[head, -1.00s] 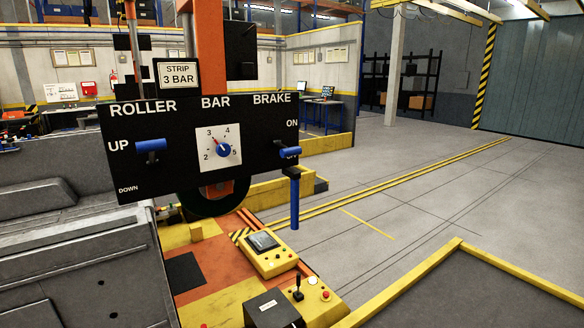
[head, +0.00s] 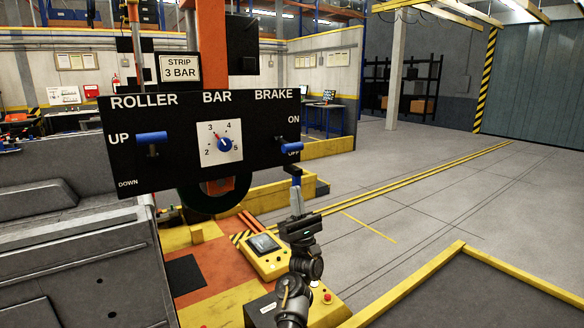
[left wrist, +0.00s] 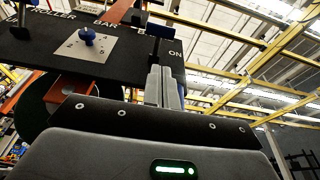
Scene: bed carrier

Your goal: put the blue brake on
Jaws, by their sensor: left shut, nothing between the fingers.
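The black control panel (head: 185,178) carries the blue brake handle (head: 291,147) at its right end, under the word BRAKE. The handle sits below ON, right by the OFF label, which it partly covers. My left gripper (head: 297,192) is shut and empty, fingers pointing up, below the brake handle. In the left wrist view the shut fingers (left wrist: 164,80) point up toward the brake handle (left wrist: 160,31); I cannot tell whether they touch it. My right gripper is not in view.
The panel also has a blue roller handle (head: 151,138) by UP and a blue pressure knob (head: 223,144). A yellow console (head: 268,262) with a screen stands below. A yellow-edged grey surface (head: 490,295) lies at the lower right. Open floor extends right.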

